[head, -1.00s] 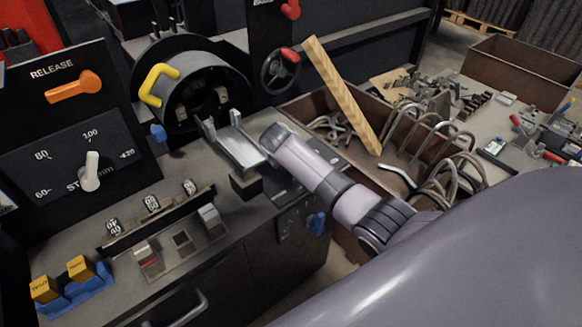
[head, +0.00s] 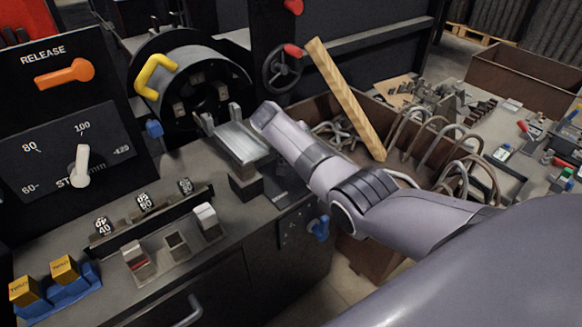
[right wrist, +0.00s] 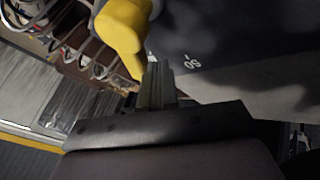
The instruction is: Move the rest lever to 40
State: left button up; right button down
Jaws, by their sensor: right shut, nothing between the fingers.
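In the right wrist view a yellow lever (right wrist: 124,28), which I take for the rest lever, stands beside a dark face with a rotated number like 50 (right wrist: 191,65). My right gripper (right wrist: 155,82) is shut and empty, its fingertips close beside the lever's lower part. Whether they touch it I cannot tell. In the head view my right arm reaches in from the right, and its gripper and this lever's scale are hidden. My left gripper is not in view.
In the head view a panel has an orange RELEASE lever (head: 65,74) and a white-pointer dial (head: 80,166). A yellow handle (head: 154,75) sits on a round drum. A wooden plank (head: 345,100) leans over a crate of bent tubes. A metal tray (head: 242,141) stands by my arm.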

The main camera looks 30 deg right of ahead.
jog(key=shift+r, duration=0.15)
dwell(0.4)
jog(key=shift+r, duration=0.25)
notch_tip(320, 180, up, 19)
jog(key=p, duration=0.2)
jog(key=shift+r, duration=0.2)
jog(key=s+a+f+n+t+y, duration=0.1)
jog(key=s+a+f+n, duration=0.15)
jog(key=s+f, duration=0.6)
jog(key=s+a+f+n+y, duration=0.25)
jog(key=s+f, duration=0.25)
jog(key=f, duration=0.6)
jog(key=s+a+f+n+y, duration=0.15)
jog(key=s+a, duration=0.25)
jog(key=s, duration=0.8)
jog(key=s+a+n+y, duration=0.15)
jog(key=s+a, duration=0.25)
jog(key=s, duration=0.8)
jog(key=w+a+f+t+y+p, duration=0.2)
jog(key=w+a+f+t+p, duration=0.1)
jog(key=t, duration=0.4)
jog(key=shift+w+f+y+p, duration=0.35)
jog(key=shift+w+f+p, duration=0.4)
jog(key=shift+w+p, duration=0.4)
